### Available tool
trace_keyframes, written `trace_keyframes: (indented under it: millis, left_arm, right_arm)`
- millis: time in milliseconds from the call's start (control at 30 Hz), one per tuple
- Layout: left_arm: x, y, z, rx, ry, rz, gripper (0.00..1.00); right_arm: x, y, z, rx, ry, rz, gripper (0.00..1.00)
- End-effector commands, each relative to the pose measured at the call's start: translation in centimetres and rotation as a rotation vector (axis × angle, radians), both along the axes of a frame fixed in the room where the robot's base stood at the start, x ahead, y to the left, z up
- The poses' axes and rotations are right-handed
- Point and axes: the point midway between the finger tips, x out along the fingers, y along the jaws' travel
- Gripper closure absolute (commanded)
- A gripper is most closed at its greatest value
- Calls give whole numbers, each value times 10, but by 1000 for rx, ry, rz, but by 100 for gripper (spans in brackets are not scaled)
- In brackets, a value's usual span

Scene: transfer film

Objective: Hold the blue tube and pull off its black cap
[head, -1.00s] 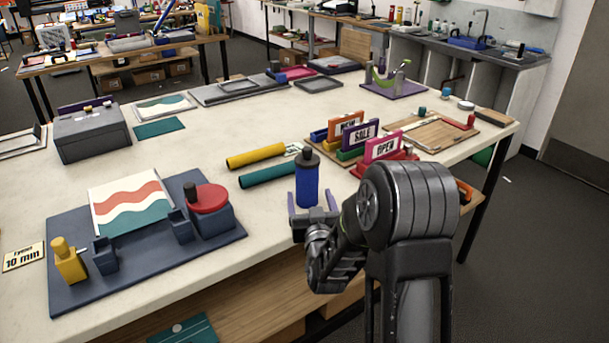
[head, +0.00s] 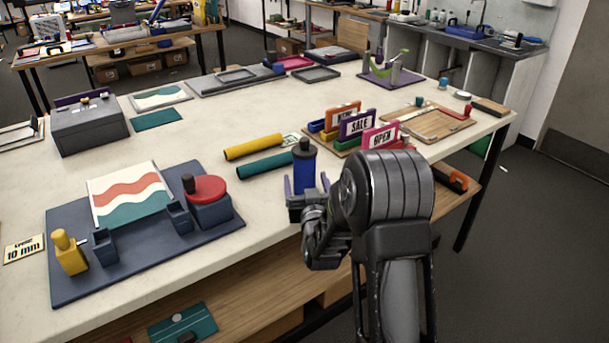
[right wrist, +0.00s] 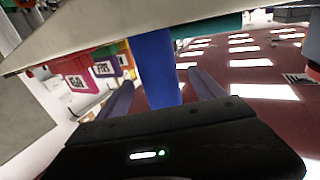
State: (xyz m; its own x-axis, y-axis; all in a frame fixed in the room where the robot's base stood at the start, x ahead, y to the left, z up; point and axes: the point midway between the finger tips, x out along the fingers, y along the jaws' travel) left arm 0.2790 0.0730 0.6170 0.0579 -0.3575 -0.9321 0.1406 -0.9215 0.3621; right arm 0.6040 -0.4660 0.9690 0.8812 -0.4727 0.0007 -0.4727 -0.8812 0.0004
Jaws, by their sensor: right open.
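The blue tube (head: 304,175) stands upright near the front edge of the white table, with its black cap (head: 304,148) on top. My right gripper (head: 306,180) is open at the tube's lower part, one purple finger on each side. In the right wrist view the blue tube (right wrist: 156,65) passes between the two spread fingers (right wrist: 160,82), with a gap visible on both sides. The cap is not visible in that view. My left gripper is not in view.
A yellow roll (head: 254,147) and a teal roll (head: 265,165) lie left of the tube. Sign blocks (head: 357,126) stand to its right, behind my right arm. A dark blue board (head: 130,265) with a striped print lies at the left.

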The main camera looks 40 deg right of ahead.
Motion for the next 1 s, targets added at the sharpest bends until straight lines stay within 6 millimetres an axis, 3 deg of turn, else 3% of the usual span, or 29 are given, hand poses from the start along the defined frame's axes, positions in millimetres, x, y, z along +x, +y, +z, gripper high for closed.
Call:
trace_keyframes:
  millis: [167, 333, 933, 1000]
  left_arm:
    - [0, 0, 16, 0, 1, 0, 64]
    - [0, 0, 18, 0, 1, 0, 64]
    - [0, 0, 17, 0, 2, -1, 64]
    - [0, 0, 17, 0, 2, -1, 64]
  right_arm:
    - [21, -14, 5, -2, 2, 0, 23]
    - [38, -23, 2, -1, 0, 0, 23]
    - [39, -23, 1, 0, 0, 0, 23]
    - [39, -23, 1, 0, 1, 0, 27]
